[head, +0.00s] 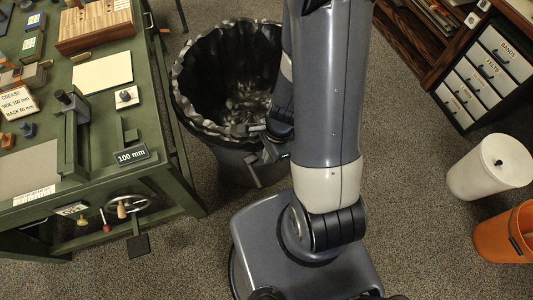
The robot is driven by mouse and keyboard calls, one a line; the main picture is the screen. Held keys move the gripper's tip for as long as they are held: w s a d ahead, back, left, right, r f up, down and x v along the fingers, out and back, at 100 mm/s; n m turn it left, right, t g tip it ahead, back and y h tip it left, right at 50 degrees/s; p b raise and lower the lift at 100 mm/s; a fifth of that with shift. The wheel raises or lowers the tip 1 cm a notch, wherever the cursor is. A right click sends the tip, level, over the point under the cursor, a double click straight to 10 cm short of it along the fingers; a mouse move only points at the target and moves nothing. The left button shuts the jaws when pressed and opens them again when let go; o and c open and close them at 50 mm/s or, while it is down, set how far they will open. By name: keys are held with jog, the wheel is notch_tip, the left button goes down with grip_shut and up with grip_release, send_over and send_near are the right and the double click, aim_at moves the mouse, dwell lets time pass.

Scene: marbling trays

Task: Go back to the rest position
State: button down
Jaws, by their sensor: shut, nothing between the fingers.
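My gripper (264,147) shows only in part, beside my dark arm and in front of the near rim of a bin. It is shut with nothing seen in it. The bin (232,172) is round and dark, with a crinkled black liner folded over its rim. My upright grey arm covers the bin's right side. In this view I cannot tell whether my gripper touches the bin.
A green workbench (179,150) with a "100 mm" label, a handwheel (127,206) and blocks stands at left. A white bin (478,172) and an orange bucket (507,240) stand at right, below a drawer cabinet (488,72).

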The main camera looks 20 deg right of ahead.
dwell(0.8)
jog(key=w+d+f+n+g+b, duration=0.1)
jog(key=w+f+n+b, duration=0.1)
jog(key=n, duration=0.4)
jog(key=w+d+f+n+g+h+b, duration=0.1)
jog(key=w+f+n+b, duration=0.2)
jog(key=f+n+b, duration=0.2)
jog(key=shift+f+n, duration=0.7)
jog(key=shift+f, duration=0.55)
